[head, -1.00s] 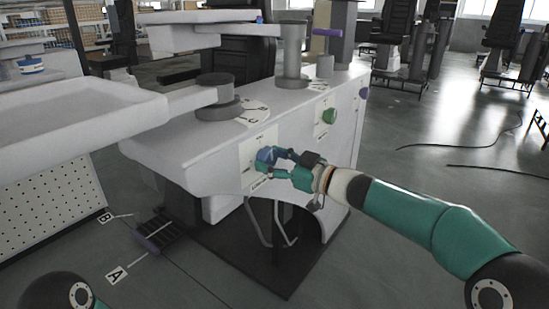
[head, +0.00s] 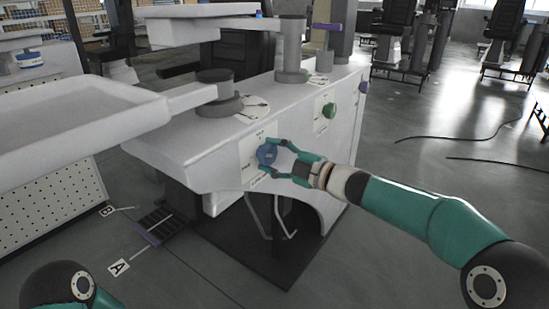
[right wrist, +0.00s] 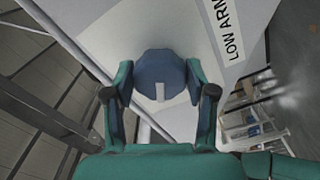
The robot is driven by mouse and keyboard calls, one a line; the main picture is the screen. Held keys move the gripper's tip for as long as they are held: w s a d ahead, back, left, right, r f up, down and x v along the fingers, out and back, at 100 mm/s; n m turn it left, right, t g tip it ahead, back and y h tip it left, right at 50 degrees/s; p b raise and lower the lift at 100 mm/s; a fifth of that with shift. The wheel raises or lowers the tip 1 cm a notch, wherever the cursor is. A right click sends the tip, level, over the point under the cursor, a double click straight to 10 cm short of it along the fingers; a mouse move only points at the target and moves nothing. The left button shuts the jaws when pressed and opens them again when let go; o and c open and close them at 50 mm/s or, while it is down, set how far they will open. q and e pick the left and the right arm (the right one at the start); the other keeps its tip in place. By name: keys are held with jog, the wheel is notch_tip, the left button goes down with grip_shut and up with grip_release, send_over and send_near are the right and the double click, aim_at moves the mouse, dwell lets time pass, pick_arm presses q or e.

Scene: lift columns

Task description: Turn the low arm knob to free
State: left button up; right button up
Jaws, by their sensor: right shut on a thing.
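The low arm knob (head: 266,155) is blue and sits on a white label plate (head: 246,150) on the front of the white column housing. My right gripper (head: 275,159) is shut on the knob, with one finger above and one below it in the head view. In the right wrist view the knob (right wrist: 160,76) lies between both fingers, and a pale mark shows on its face. The words "LOW ARM" (right wrist: 228,30) show beside it. The plate's other markings are too small to read. My left gripper is out of view.
A green knob (head: 330,110) sits further right on the same housing (head: 190,150), and a purple-topped lever (head: 327,27) stands above it. A white tray (head: 80,115) juts out at the left. Floor pedals (head: 160,226) lie below, near signs A and B.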

jog(key=n, duration=0.1)
jog(key=n+b, duration=0.1)
jog(key=n, duration=0.3)
jog(key=shift+s+a+f+b, duration=0.15)
jog(key=shift+a+f+b, duration=0.1)
jog(key=shift+f+b, duration=0.1)
jog(key=shift+n, duration=0.5)
jog(key=o, duration=1.1)
jog(key=shift+r, duration=0.15)
jog(key=shift+o, duration=0.2)
jog(key=shift+d+r, duration=0.1)
jog(key=shift+d, duration=0.1)
